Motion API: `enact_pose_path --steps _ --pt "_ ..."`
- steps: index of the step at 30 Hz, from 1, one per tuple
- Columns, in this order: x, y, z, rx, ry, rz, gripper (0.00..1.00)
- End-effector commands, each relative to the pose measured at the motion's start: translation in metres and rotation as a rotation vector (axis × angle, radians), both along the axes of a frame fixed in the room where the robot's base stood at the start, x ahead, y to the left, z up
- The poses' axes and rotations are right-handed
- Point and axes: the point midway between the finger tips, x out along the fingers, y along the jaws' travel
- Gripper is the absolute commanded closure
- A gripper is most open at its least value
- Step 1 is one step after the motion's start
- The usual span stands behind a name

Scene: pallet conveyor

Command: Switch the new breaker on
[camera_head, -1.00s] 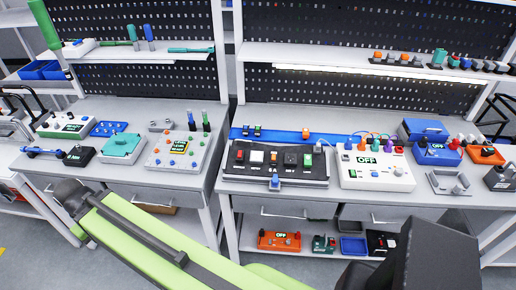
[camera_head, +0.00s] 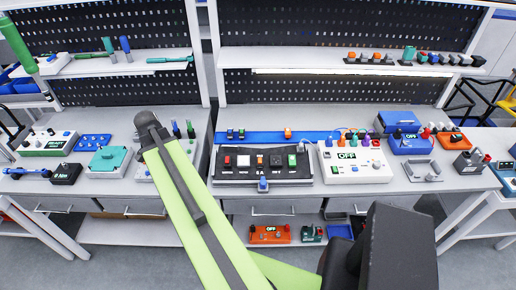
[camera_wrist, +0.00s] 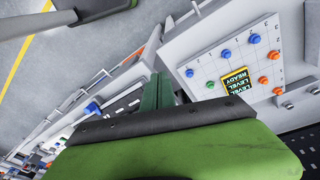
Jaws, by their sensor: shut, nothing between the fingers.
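A black panel (camera_head: 233,174) with several red, white, black and green switch blocks lies on the right bench in the head view. A small blue piece (camera_head: 263,185) sits at its front edge. A white box (camera_head: 370,173) with an "OFF" display and coloured wires stands right of it. I cannot tell which piece is the new breaker. My gripper (camera_wrist: 158,82) shows in the wrist view as dark green fingers, shut and empty, beside a white board (camera_wrist: 217,58) with blue and orange knobs and a "LEVEL READY" screen.
A blue strip (camera_head: 335,136) with small blue and orange blocks runs behind the panel. A grey holder (camera_head: 423,172) and blue boxes stand to the right. Shelves above hold small parts. An orange box (camera_head: 270,234) lies below the bench. The bench behind the strip is clear.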

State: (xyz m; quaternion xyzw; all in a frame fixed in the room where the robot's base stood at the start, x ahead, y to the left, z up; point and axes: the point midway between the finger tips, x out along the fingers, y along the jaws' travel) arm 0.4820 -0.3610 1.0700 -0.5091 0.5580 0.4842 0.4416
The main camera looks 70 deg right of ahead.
Motion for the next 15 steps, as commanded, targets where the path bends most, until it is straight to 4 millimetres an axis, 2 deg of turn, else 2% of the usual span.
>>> enact_pose_path --steps 1,3,6,9,10,12,15 --pt "-0.034 -0.048 0.025 -0.029 -0.005 -0.21 1.0" --pt "-0.082 -0.098 0.04 -0.073 -0.011 -0.485 1.0" --pt "-0.145 -0.149 0.056 -0.132 -0.018 -0.804 1.0" --pt "-0.192 -0.178 0.066 -0.176 -0.023 -1.02 1.0" --pt "-0.202 -0.183 0.067 -0.186 -0.023 -1.065 1.0" --pt "-0.217 -0.191 0.069 -0.201 -0.025 -1.135 1.0" --pt "-0.225 -0.194 0.069 -0.208 -0.027 -1.171 1.0"
